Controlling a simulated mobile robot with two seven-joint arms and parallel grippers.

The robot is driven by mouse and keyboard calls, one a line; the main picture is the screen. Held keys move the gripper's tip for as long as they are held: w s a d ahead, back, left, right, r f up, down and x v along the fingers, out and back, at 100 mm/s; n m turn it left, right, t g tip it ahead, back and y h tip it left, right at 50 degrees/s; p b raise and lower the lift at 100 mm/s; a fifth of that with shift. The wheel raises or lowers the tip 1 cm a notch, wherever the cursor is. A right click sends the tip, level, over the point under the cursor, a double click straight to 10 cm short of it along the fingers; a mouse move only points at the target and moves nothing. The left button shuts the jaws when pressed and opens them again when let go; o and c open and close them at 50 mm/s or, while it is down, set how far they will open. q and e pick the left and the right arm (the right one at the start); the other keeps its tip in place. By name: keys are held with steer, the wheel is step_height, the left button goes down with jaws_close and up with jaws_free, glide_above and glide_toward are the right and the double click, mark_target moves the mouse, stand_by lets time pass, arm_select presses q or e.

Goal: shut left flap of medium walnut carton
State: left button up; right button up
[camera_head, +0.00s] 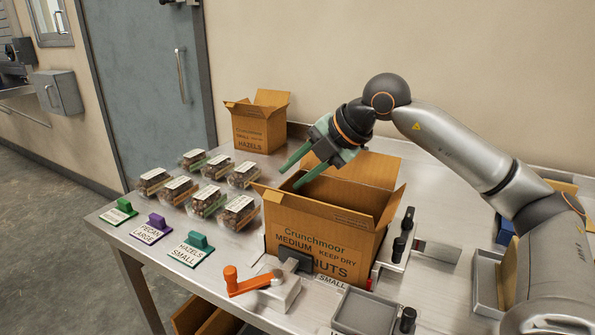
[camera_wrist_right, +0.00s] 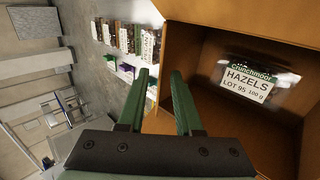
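The medium carton (camera_head: 310,235) stands on the table, its front printed "MEDIUM", "KEEP DRY" and "...NUTS", with the start of that word hidden. Its top is open. The left flap (camera_head: 264,190) sticks outward at the left rim. The right flap (camera_head: 392,206) and back flap (camera_head: 372,168) are also raised or folded out. My right gripper (camera_head: 289,180) is open and empty, its green fingers pointing down-left over the carton's left side. In the right wrist view the fingers (camera_wrist_right: 163,76) are apart near the carton's edge; contact cannot be told. My left gripper is out of view.
A clamshell labelled HAZELS (camera_wrist_right: 248,82) lies inside the carton. Several filled clamshells (camera_head: 207,200) stand to its left, and a small hazels carton (camera_head: 258,122) behind. An orange-handled device (camera_head: 245,282) and a grey tray (camera_head: 365,312) are in front.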

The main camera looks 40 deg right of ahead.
steer(key=shift+r, duration=0.15)
arm_select(q)
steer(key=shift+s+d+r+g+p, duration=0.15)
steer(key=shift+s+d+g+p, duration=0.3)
steer(key=shift+p, duration=0.5)
arm_select(e)
steer(key=v, duration=1.2)
steer(key=shift+s, duration=0.15)
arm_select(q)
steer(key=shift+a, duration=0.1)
arm_select(e)
steer(key=shift+r, duration=0.1)
